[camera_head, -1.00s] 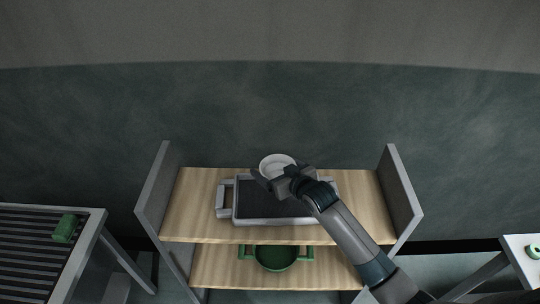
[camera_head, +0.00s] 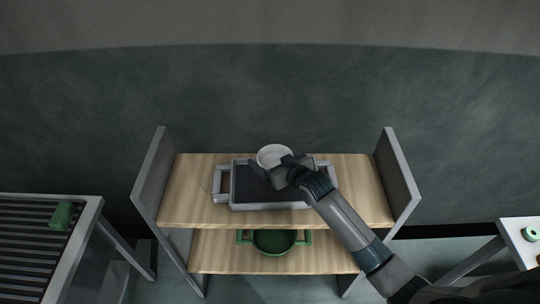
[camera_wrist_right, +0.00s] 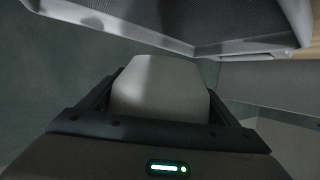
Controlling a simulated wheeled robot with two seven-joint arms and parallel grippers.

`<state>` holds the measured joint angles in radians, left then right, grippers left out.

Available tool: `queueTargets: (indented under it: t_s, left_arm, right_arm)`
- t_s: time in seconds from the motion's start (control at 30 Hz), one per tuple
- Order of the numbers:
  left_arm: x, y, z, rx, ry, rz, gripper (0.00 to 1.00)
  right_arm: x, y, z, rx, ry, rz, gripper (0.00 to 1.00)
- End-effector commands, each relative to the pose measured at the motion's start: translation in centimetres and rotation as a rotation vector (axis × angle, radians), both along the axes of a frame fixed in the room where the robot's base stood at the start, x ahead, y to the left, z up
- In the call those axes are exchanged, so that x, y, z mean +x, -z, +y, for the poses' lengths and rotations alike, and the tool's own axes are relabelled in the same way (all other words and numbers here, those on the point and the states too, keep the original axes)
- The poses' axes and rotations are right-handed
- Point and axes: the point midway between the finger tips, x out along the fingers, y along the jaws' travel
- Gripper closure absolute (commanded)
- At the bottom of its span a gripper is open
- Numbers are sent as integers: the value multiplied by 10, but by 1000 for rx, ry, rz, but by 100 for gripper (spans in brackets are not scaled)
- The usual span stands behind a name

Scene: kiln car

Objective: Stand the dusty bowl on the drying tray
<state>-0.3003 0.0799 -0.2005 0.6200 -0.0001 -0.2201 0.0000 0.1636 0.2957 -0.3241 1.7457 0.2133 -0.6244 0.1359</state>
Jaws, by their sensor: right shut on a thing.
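The dusty bowl (camera_head: 271,157) is pale grey-white and round. In the head view it shows at the back edge of the drying tray (camera_head: 250,206), a grey tray with a dark bed and side handles on the upper shelf. My right gripper (camera_head: 276,170) is shut on the bowl's near side. In the right wrist view the bowl (camera_wrist_right: 160,90) fills the space between the fingers, and part of the tray (camera_wrist_right: 200,45) shows beyond it. I cannot tell whether the bowl touches the tray. My left gripper is not in view.
The wooden upper shelf (camera_head: 350,190) has bare room right of the tray, between grey side panels. A green pot (camera_head: 273,241) stands on the lower shelf. A slatted table (camera_head: 35,240) with a green block (camera_head: 62,215) is at left; a white table (camera_head: 522,250) is at right.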

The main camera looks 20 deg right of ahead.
Motion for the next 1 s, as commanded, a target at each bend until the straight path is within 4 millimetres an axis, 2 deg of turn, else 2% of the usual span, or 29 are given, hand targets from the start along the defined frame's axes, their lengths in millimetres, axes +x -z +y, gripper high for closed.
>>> queueTargets:
  t_s: [0.5,0.7,1.0]
  left_arm:
    - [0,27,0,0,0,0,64]
    - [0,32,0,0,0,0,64]
    - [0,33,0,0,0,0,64]
  right_arm:
    - [0,43,0,0,0,-1,50]
    - [0,52,0,0,0,-1,50]
    - [0,54,0,0,0,-2,50]
